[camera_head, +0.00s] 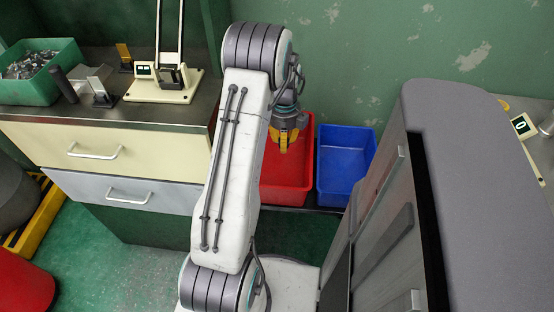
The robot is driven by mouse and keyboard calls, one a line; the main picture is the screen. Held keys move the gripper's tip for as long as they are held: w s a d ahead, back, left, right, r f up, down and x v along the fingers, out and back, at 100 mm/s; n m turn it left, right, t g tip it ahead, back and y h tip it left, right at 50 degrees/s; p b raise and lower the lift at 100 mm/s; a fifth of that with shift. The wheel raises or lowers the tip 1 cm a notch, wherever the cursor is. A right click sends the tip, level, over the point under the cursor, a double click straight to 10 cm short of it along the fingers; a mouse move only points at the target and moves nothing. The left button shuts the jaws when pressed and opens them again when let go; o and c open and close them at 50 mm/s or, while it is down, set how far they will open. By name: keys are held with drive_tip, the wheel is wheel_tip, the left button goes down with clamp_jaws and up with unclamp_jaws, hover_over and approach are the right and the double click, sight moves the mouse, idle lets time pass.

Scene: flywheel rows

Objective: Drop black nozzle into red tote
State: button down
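The red tote (294,178) stands behind my arm, left of a blue tote, and my arm covers its left part. My gripper (283,146), with yellow fingers, points down over the back part of the red tote. The fingers are small and partly overlapped by my arm, so I cannot tell whether they are open or shut, or whether they hold anything. I cannot make out a black nozzle for certain. A dark cylinder (64,84) leans beside the green bin on the bench at the left, and I cannot tell what it is.
The blue tote (346,165) looks empty. A green bin (36,88) of metal parts and a cream stand (165,86) are on the bench above the drawers (100,150). A grey-topped cabinet (470,180) fills the right.

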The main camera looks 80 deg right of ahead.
drive_tip(key=c, duration=0.9)
unclamp_jaws()
wheel_tip(320, 180, up, 12)
drive_tip(key=shift+a, duration=0.1)
idle(0.8)
